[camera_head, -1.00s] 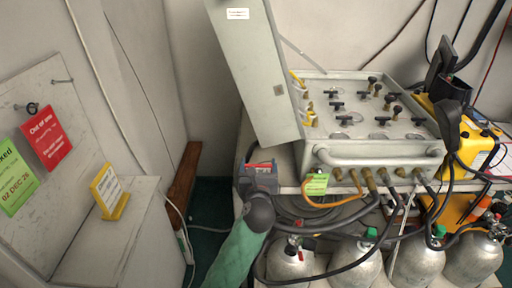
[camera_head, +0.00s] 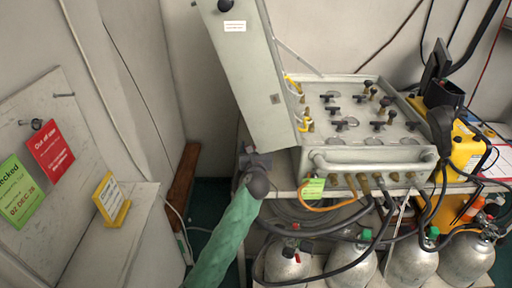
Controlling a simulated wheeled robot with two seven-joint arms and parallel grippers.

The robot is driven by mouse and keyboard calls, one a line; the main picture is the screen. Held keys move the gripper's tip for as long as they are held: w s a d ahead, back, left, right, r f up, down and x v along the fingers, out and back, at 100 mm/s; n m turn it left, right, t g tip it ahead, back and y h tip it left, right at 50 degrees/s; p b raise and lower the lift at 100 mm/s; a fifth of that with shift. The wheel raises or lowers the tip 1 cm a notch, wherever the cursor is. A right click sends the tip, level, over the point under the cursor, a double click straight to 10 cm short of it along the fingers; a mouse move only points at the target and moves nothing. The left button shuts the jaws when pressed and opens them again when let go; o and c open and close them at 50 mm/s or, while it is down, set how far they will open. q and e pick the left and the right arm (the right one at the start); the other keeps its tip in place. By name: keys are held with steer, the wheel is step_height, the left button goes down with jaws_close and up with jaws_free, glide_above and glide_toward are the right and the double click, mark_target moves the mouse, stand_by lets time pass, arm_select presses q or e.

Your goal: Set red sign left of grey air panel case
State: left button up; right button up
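The grey air panel case (camera_head: 372,155) stands on a bench, its tall lid (camera_head: 262,85) raised at its left side. A red "Out of use" tag (camera_head: 50,148) hangs on the board at the far left. I see no separate red standing sign now. My green-sleeved arm reaches up from the bottom; I take its gripper (camera_head: 250,158) to be the left one. It is beside the lid's lower end, left of the case. Its fingers are small and partly hidden, so I cannot tell whether it holds anything. My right gripper is out of view.
A yellow sign (camera_head: 111,200) stands on the white ledge at left, near a green tag (camera_head: 18,190). Grey cylinders (camera_head: 410,262) and hoses are under the bench. A yellow case (camera_head: 466,150) is right of the panel. A brown wooden beam (camera_head: 182,185) leans near the wall.

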arm_select(q)
steer(key=shift+s+f, duration=0.1)
steer(key=shift+f, duration=0.05)
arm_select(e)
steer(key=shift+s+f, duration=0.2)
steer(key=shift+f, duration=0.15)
arm_select(q)
steer(key=shift+f, duration=0.1)
steer(key=o, duration=0.9)
steer(key=shift+f, duration=0.1)
steer(key=o, duration=0.5)
steer(key=shift+c, duration=0.2)
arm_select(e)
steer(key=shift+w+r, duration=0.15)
